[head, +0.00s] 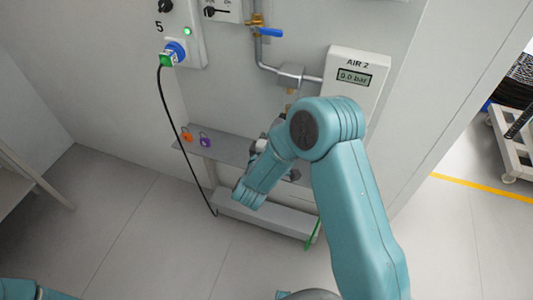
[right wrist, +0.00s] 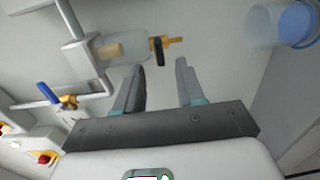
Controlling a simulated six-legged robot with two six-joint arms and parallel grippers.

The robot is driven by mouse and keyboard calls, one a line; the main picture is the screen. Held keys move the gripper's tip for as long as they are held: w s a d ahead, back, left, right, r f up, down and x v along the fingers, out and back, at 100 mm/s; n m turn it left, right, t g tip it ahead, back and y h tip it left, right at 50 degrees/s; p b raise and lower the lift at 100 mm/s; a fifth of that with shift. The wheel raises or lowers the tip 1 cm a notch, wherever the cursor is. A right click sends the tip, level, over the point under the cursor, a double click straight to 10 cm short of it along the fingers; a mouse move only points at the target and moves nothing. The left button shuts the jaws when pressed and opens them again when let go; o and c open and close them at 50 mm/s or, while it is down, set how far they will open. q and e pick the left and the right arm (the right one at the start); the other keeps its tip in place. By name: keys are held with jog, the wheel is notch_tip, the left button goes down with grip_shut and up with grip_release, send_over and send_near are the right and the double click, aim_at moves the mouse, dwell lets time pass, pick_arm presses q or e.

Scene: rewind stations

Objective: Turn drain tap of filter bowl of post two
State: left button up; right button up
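In the right wrist view a clear filter bowl (right wrist: 125,47) lies sideways in the picture on the metal pipe run. A brass drain tap (right wrist: 175,40) with a dark lever (right wrist: 158,52) sticks out of its end. My right gripper (right wrist: 160,66) is open, its two fingers pointing at the tap. The lever shows between the fingertips, nearer the left one; I cannot tell whether they touch. In the head view my right arm covers the bowl, the tap and most of the gripper. My left gripper is out of view; only a bit of that arm shows at lower left.
A blue-handled valve (head: 268,32) sits on the pipe above. The AIR 2 panel (head: 353,60) reads 0.0 bar. A shelf (head: 232,150) carries orange (head: 187,137) and purple (head: 205,142) padlocks. A clear, blue-ended container (right wrist: 295,22) is beyond the tap. A black cable (head: 172,115) hangs left.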

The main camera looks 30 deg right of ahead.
jog(key=v, duration=1.2)
jog(key=shift+s, duration=0.15)
jog(key=s+d+f+g+p, duration=0.1)
jog(key=d+f+g+p, duration=0.15)
jog(key=d, duration=0.45)
notch_tip(320, 180, down, 8)
jog(key=s+a+m+y+p, duration=0.1)
jog(key=m+y+p, duration=0.1)
jog(key=y, duration=0.4)
jog(key=s+a+f+m+g+y, duration=0.4)
jog(key=s+a+y, duration=0.2)
jog(key=s+a, duration=0.2)
jog(key=s+a+f+m+g+y, duration=0.4)
jog(key=s+a+f+y, duration=0.1)
jog(key=s+a, duration=0.3)
jog(key=shift+s+a+g+y, duration=0.25)
jog(key=shift+a+g+y, duration=0.1)
jog(key=shift+y, duration=0.05)
